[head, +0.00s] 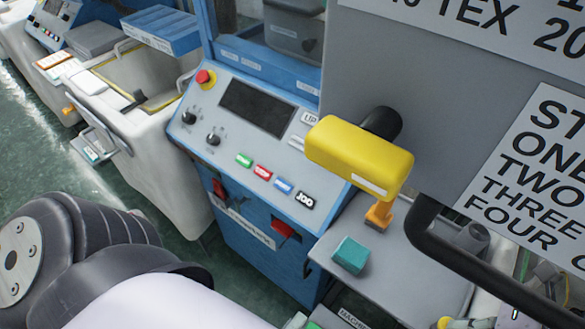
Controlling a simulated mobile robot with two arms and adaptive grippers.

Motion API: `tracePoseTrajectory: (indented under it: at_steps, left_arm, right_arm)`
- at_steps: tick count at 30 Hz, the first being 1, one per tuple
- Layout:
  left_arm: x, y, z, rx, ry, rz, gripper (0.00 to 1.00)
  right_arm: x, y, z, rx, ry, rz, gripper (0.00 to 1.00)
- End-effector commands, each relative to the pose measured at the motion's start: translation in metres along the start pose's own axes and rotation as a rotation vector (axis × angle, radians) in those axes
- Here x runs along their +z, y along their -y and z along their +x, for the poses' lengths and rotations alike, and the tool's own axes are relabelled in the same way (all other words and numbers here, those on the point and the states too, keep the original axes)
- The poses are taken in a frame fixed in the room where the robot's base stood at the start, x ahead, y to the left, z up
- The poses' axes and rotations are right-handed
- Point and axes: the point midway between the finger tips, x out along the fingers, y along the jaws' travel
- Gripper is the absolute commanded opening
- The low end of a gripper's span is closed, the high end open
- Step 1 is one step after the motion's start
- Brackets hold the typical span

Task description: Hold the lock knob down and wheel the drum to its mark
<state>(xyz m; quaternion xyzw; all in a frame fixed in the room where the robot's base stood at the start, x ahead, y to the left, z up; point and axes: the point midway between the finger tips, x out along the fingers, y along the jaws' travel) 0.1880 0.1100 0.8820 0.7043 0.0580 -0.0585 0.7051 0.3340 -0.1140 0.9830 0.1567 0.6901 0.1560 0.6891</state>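Neither of my grippers shows. A grey ribbed joint and a white link of my own arm fill the lower left. I cannot make out the drum or its mark for certain in the head view. No part is clearly the lock knob. A yellow block-shaped handle (360,156) stands out from a grey panel on a black stub (381,123). Two small black knobs sit on the blue machine's control panel, an upper one (189,117) and a lower one (212,139).
The control panel also has a red stop button (204,77) and a dark screen (257,107). A teal block (350,255) lies on a grey shelf (405,272). A black tube rail (465,265) crosses the lower right. Green floor (95,180) shows at left.

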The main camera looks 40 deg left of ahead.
Motion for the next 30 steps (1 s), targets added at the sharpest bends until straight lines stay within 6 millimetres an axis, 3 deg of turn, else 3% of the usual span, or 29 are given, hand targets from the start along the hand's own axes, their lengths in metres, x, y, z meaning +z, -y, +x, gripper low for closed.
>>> tracePoseTrajectory:
  at_steps: [15, 30]
  left_arm:
    - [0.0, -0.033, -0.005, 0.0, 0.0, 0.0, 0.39]
    - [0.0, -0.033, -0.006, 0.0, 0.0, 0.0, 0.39]
  right_arm:
    - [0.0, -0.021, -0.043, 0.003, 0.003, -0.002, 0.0]
    - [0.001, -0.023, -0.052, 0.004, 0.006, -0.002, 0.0]
